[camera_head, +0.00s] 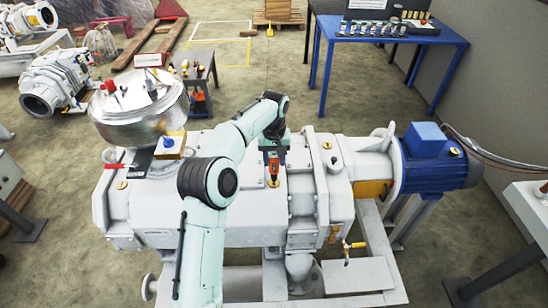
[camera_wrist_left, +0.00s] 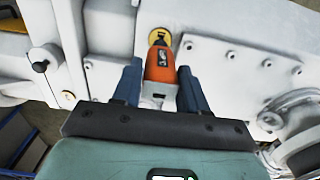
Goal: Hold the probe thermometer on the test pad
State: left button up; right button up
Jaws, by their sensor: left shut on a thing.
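The probe thermometer (camera_wrist_left: 159,68) has an orange body and a dark tip. It is between the two fingers of my left gripper (camera_wrist_left: 158,88), which is shut on it. In the head view the thermometer (camera_head: 274,167) points down toward the top of the white pump housing, below my left gripper (camera_head: 271,152). The test pad (camera_wrist_left: 153,35) is a small round brass-yellow disc on the housing; it also shows in the head view (camera_head: 273,184). The tip overlaps the pad in the wrist view. I cannot tell whether they touch. My right gripper is not in view.
A shiny metal canister (camera_head: 140,108) and a yellow box with a blue knob (camera_head: 170,146) stand left of my arm. A blue motor (camera_head: 436,160) is at the right. A blue table (camera_head: 387,34) with small parts stands behind. Bolted plates surround the pad.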

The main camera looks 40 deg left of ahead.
pick_arm(q)
jog(key=shift+f, duration=0.35)
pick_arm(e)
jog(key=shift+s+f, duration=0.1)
pick_arm(q)
jog(key=shift+f, duration=0.1)
dwell(1.5)
jog(key=shift+w+r+p, duration=0.1)
jog(key=shift+r+p, duration=1.1)
jog(key=shift+r, duration=1.9)
jog(key=shift+s+r, duration=0.2)
jog(key=shift+r, duration=0.3)
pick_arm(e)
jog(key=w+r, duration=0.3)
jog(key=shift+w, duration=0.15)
pick_arm(q)
jog(key=shift+w, duration=0.1)
